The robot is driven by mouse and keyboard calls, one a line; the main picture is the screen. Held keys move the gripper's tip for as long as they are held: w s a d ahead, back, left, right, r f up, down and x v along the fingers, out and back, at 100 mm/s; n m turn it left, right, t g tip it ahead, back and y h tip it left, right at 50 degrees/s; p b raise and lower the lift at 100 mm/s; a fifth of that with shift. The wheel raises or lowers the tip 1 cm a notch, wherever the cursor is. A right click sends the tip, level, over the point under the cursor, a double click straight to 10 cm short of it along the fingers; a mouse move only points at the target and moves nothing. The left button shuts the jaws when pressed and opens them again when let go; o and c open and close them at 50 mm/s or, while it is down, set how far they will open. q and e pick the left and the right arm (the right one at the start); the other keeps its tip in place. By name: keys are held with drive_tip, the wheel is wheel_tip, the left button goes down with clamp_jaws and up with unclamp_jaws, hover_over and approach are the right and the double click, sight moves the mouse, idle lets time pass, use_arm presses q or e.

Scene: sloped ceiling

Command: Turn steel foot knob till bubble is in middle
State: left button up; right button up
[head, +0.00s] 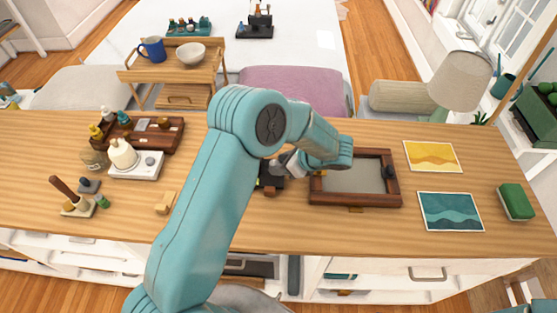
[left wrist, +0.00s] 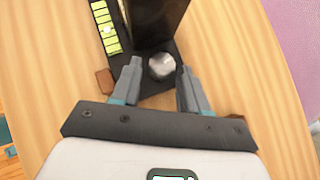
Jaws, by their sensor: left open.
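The steel foot knob (left wrist: 161,66) is a round, shiny silver disc on a black base plate (left wrist: 152,88) in the left wrist view. My left gripper (left wrist: 158,80) is open, with one finger on each side of the knob; I cannot tell whether either finger touches it. A yellow-green level vial (left wrist: 104,22) with dark marks lies left of the knob. A small pale spot in it looks like the bubble, but its exact offset is hard to read. In the head view my left gripper (head: 291,163) is over the black device (head: 271,180), partly hidden by my arm.
A dark upright block (left wrist: 155,18) stands just beyond the knob. A brown-framed tray (head: 357,205) is close to the right of the device. A small wooden block (head: 165,202) lies to the left. Two pictures (head: 433,156) and a green sponge (head: 515,201) lie farther right.

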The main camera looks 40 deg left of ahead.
use_arm(q)
drive_tip(key=shift+x, duration=1.05)
drive_tip(key=shift+r, duration=0.1)
drive_tip(key=shift+d, duration=0.1)
drive_tip(key=c, duration=0.8)
drive_tip(key=shift+o, duration=0.2)
drive_tip(key=shift+w+f+n+g+b, duration=0.1)
drive_tip(key=shift+f+n+g+b, duration=0.05)
drive_tip(key=shift+n+g+b, duration=0.35)
drive_tip(key=shift+w+f+n+g+b, duration=0.15)
drive_tip(key=shift+n+g+b, duration=0.15)
drive_tip(key=shift+n+b, duration=0.3)
drive_tip(key=shift+r+n+g+h+b, duration=0.3)
drive_tip(key=shift+n+g+b, duration=0.1)
drive_tip(key=shift+n+g, duration=0.15)
drive_tip(key=o, duration=0.8)
drive_tip(key=shift+c, duration=0.2)
